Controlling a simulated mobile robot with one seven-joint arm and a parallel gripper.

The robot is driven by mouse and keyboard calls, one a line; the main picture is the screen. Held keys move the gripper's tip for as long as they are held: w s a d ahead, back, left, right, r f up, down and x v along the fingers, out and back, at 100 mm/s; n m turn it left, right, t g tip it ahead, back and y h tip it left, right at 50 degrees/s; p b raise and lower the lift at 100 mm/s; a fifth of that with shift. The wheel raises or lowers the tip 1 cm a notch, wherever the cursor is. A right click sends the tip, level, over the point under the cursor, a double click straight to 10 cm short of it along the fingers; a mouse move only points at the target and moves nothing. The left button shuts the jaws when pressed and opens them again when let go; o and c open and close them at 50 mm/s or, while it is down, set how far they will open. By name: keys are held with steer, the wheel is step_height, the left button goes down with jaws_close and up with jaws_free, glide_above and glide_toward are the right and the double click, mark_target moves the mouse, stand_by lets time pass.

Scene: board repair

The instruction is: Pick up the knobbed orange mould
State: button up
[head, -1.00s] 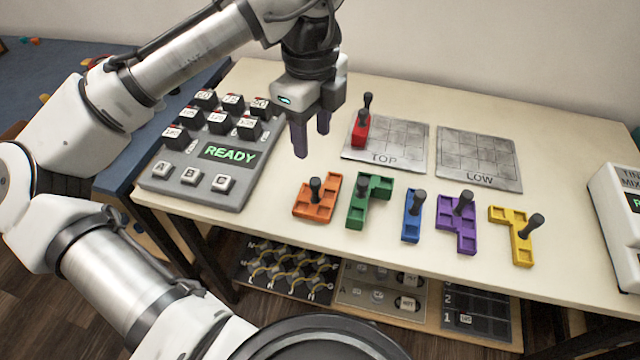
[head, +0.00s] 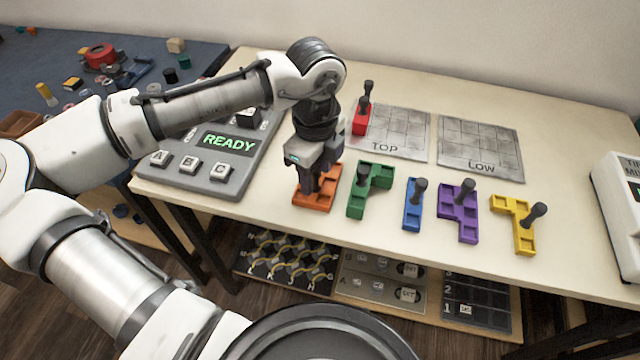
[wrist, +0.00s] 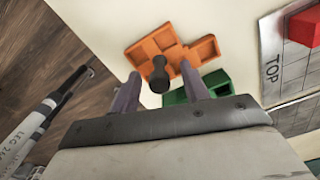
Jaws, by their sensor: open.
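The orange mould (head: 312,201) lies on the table at the front, left of the green mould (head: 376,179). In the wrist view the orange mould (wrist: 152,46) shows its square pockets, and its black knob (wrist: 159,74) stands between my fingertips. My gripper (head: 318,188) is directly above the orange mould, pointing down, and hides its knob in the head view. In the wrist view my gripper (wrist: 158,82) is open, with one finger on each side of the knob. Whether the fingers touch the knob cannot be told.
Blue (head: 413,205), purple (head: 459,212) and yellow (head: 517,222) knobbed moulds lie in a row to the right. A red mould (head: 361,118) sits on the TOP board (head: 400,135); the LOW board (head: 480,155) is bare. A READY keypad (head: 215,172) stands at the left.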

steer(key=shift+c, duration=0.5)
jaws_close()
steer(key=shift+r, duration=0.1)
